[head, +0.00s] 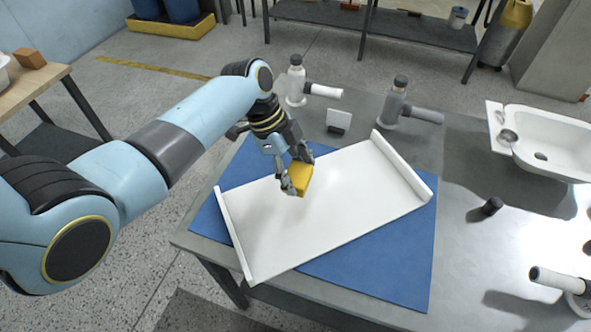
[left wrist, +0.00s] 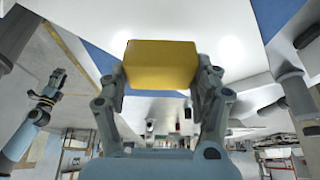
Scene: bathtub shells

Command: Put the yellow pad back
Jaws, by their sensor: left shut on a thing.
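The yellow pad (head: 300,176) is a small block held between the fingers of my left gripper (head: 292,176). In the head view it is over the white panel with raised ends (head: 345,205), but I cannot tell whether it touches the panel. In the left wrist view the yellow pad (left wrist: 160,64) fills the space between the fingertips of my left gripper (left wrist: 160,75), and its broad face shows. My right gripper is not in the head view.
The white panel lies turned on a blue mat (head: 375,275) on a grey table. Behind it stand a white sprayer (head: 297,82), a grey sprayer (head: 393,103) and a small white-fronted block (head: 339,120). A white tub shell (head: 560,145) is at right, near a dark knob (head: 491,206).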

